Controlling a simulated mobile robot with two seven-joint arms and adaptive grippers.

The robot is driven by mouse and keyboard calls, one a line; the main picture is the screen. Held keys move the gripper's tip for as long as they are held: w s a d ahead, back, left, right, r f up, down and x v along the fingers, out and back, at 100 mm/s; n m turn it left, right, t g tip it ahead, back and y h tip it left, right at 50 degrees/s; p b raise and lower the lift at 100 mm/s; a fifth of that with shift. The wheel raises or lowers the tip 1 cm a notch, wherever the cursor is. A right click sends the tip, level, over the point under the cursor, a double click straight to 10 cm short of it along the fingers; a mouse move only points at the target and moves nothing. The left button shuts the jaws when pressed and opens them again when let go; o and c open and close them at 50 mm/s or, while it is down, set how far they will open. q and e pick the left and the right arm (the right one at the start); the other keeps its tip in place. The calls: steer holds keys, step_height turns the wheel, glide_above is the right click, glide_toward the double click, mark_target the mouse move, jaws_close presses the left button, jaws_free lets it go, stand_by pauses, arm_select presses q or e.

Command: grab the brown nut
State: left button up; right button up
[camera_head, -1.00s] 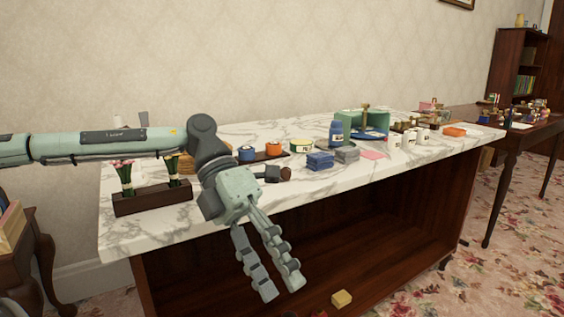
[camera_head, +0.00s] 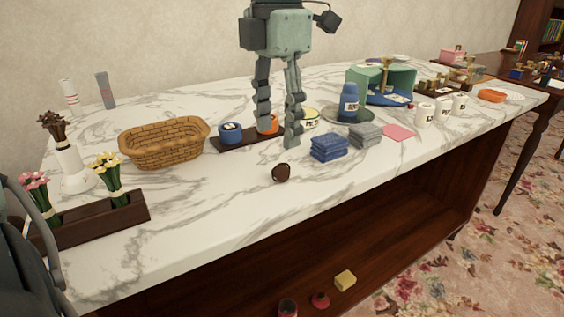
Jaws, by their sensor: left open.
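The brown nut (camera_head: 281,173) is a small, round, dark brown thing lying on the white marble counter top (camera_head: 215,210), near its front edge. My left gripper (camera_head: 279,137) hangs above the counter in the upper middle of the head view, fingers pointing down. Its fingers are apart, with nothing between them. The fingertips show just above and behind the nut in the picture, not touching it.
A wicker basket (camera_head: 163,143) and a flower planter (camera_head: 90,223) stand to the left. A dark tray with a blue tin (camera_head: 230,132) and an orange tin (camera_head: 268,124) sits behind the gripper. Folded blue cloths (camera_head: 329,148) lie right of the nut. The counter left of the nut is clear.

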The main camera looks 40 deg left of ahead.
mark_target(281, 164)
arm_select(q)
steer(key=f, duration=0.7)
steer(key=shift+d, duration=0.3)
arm_select(e)
steer(key=shift+w+a+r+t+y, duration=0.3)
steer(key=shift+w+a+r+t, duration=0.3)
steer(key=shift+w+a+r, duration=0.15)
arm_select(q)
steer(key=shift+c, duration=0.6)
steer(key=c, duration=0.7)
